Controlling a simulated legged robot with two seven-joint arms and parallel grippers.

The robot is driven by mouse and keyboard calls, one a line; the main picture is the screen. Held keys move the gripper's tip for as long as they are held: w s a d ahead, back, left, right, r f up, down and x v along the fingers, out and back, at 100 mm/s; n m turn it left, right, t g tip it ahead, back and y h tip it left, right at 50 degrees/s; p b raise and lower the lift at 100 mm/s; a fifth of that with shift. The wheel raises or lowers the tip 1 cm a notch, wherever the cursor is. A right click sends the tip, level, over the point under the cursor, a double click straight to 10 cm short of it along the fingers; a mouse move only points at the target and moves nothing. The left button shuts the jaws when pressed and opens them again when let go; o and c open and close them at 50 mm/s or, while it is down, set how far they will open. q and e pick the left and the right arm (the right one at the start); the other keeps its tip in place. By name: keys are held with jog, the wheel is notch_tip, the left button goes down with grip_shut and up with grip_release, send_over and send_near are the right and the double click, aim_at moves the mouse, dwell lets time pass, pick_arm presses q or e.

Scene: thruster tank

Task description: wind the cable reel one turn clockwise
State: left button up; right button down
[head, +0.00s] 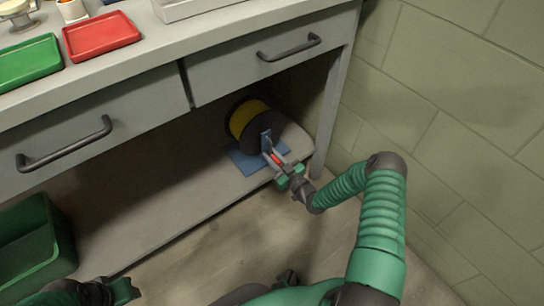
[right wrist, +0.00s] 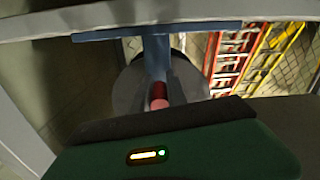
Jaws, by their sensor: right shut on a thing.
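The cable reel (head: 249,117) stands on the low shelf under the bench, with yellow cable between dark round flanges. Its blue stand (head: 245,159) has a flat base and an upright in front of the flange. My right gripper (head: 275,158) is at the front of the reel, shut on the red crank handle (head: 277,159). In the right wrist view the blue stand (right wrist: 155,38), the dark flange of the reel (right wrist: 188,90) and the reddish handle (right wrist: 160,97) show; the fingertips are not clear there. My left gripper (head: 122,290) is low at left, away from the reel; its jaw opening is unclear.
Drawers with dark handles (head: 289,48) hang above the reel. A bench leg (head: 335,105) and a block wall (head: 450,120) are close on the right. A green bin (head: 38,245) stands at left. The shelf left of the reel is clear.

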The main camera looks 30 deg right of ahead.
jog(key=shift+a, duration=0.1)
dwell(0.4)
jog(key=a+m+p, duration=0.1)
jog(key=m, duration=0.1)
jog(key=a+r+m+p, duration=0.1)
jog(key=m+p, duration=0.1)
jog(key=shift+s+a+m, duration=0.15)
jog(key=shift+a+m, duration=0.15)
jog(key=shift+a, duration=0.05)
jog(key=m+p, duration=0.1)
jog(key=a+m, duration=0.1)
jog(key=shift+a+r+m+p, duration=0.15)
jog(key=shift+r+m+p, duration=0.2)
jog(key=shift+r+m, duration=0.05)
jog(key=r+m+p, duration=0.1)
jog(key=m, duration=0.2)
jog(key=a+r+m+p, duration=0.1)
jog(key=r+m+p, duration=0.1)
jog(key=m, duration=0.2)
jog(key=a+r+m+p, duration=0.1)
jog(key=r+m+p, duration=0.1)
jog(key=m, duration=0.1)
jog(key=shift+s+r+m, duration=0.1)
jog(key=shift+r+m, duration=0.1)
jog(key=shift+m, duration=0.1)
jog(key=c, duration=1.5)
grip_release()
jog(key=shift+c, duration=0.2)
jog(key=shift+o, duration=1.1)
